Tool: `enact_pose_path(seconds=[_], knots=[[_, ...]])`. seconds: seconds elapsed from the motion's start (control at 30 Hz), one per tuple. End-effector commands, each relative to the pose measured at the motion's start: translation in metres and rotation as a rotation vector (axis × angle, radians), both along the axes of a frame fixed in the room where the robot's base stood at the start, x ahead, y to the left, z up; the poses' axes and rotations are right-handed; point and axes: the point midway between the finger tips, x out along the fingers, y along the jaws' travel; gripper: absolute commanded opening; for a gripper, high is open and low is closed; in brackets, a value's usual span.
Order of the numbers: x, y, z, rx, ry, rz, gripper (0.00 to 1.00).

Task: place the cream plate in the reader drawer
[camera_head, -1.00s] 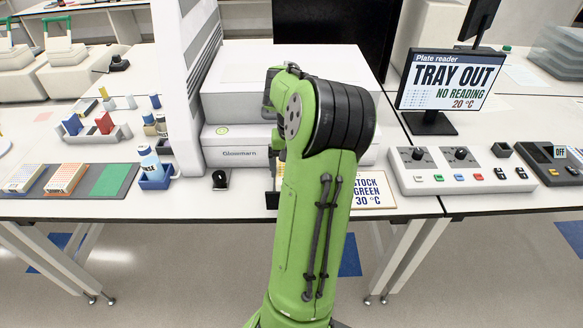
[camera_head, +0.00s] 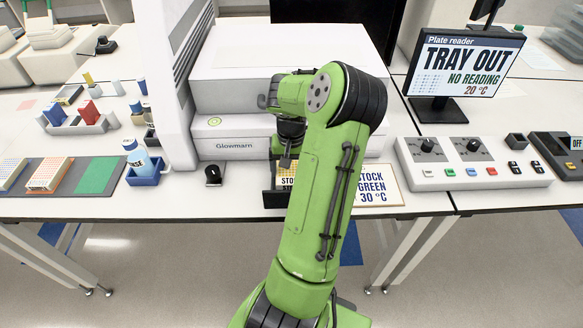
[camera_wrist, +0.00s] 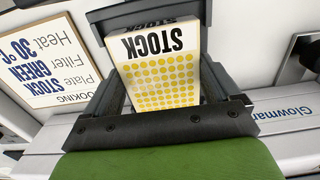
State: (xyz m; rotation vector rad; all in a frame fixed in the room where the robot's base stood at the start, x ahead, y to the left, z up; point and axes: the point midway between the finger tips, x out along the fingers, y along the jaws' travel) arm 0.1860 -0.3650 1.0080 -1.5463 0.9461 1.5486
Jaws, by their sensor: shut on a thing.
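The cream plate (camera_wrist: 160,68), with yellow wells and a STOCK label, is between the fingers of my gripper (camera_wrist: 158,85), which is shut on it. In the head view the plate (camera_head: 287,174) shows beside my arm, partly hidden by it. The dark reader drawer (camera_head: 274,199) sticks out from the white reader (camera_head: 232,150) marked Glowmarn, and the plate is at or just over it. In the wrist view dark drawer walls (camera_wrist: 143,14) lie close around the plate's far end. I cannot tell whether the plate touches the drawer floor.
A sign (camera_head: 376,187) reading STOCK GREEN 30 °C lies right of the drawer. A monitor (camera_head: 462,75) reads TRAY OUT, NO READING. A control panel (camera_head: 470,165) stands at right. A bottle (camera_head: 138,155) in a blue holder and a mat with plates (camera_head: 48,174) are at left.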

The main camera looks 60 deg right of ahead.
Motion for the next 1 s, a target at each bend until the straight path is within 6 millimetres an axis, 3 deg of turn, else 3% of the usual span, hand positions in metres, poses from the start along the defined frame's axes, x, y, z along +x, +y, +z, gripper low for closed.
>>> enact_pose_path(seconds=[0.27,0.3,0.37,0.57,0.67,1.0], knots=[[0.000,0.000,-0.002,-0.002,0.000,0.000,0.51],[0.000,0.000,-0.002,-0.001,0.000,-0.001,0.93],[0.000,0.000,-0.002,-0.001,0.000,-0.001,1.00],[0.000,0.000,-0.001,-0.001,0.000,-0.001,1.00],[0.000,-0.001,0.009,-0.005,0.000,-0.001,1.00],[0.001,-0.001,0.097,-0.007,-0.001,-0.001,1.00]])
